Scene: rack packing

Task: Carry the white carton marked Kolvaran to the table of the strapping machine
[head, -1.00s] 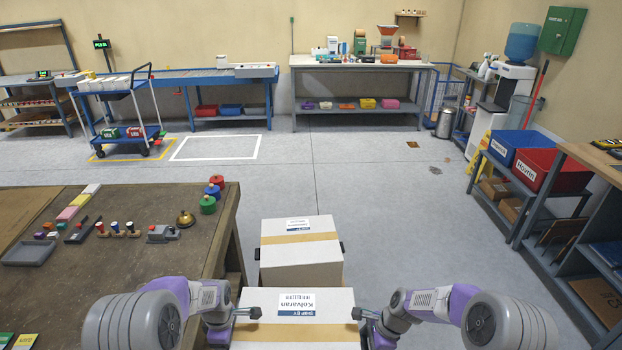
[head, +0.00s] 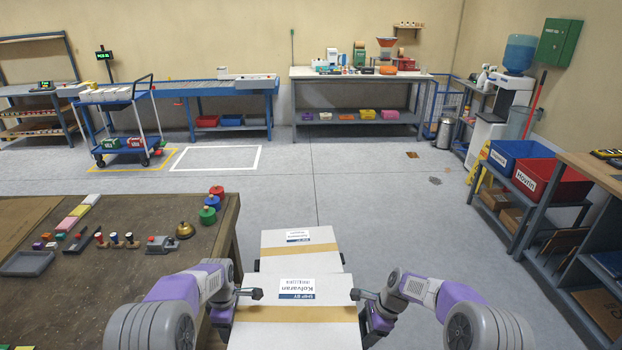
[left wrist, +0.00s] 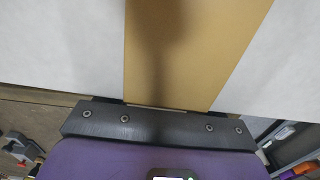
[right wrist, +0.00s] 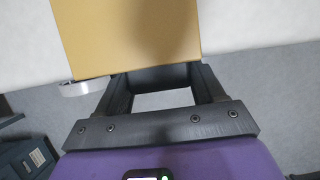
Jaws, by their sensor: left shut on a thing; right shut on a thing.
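The white carton marked Kolvaran (head: 297,314) is at the bottom middle of the head view, with brown tape across its top and a blue-and-white label. My left gripper (head: 252,293) is shut at its left side and my right gripper (head: 364,295) is shut at its right side. The carton hangs between them. The left wrist view shows its white face and tape (left wrist: 190,50) against the gripper. The right wrist view shows the tape (right wrist: 125,35) just beyond the fingers. The exact grip points are hidden. I cannot pick out a strapping machine for sure.
A second white taped carton (head: 300,240) stands just beyond the held one, partly covered by it. A brown worktable (head: 120,275) is close on the left. Shelving with blue and red bins (head: 548,180) lines the right. Open grey floor (head: 345,190) lies ahead, before the back benches.

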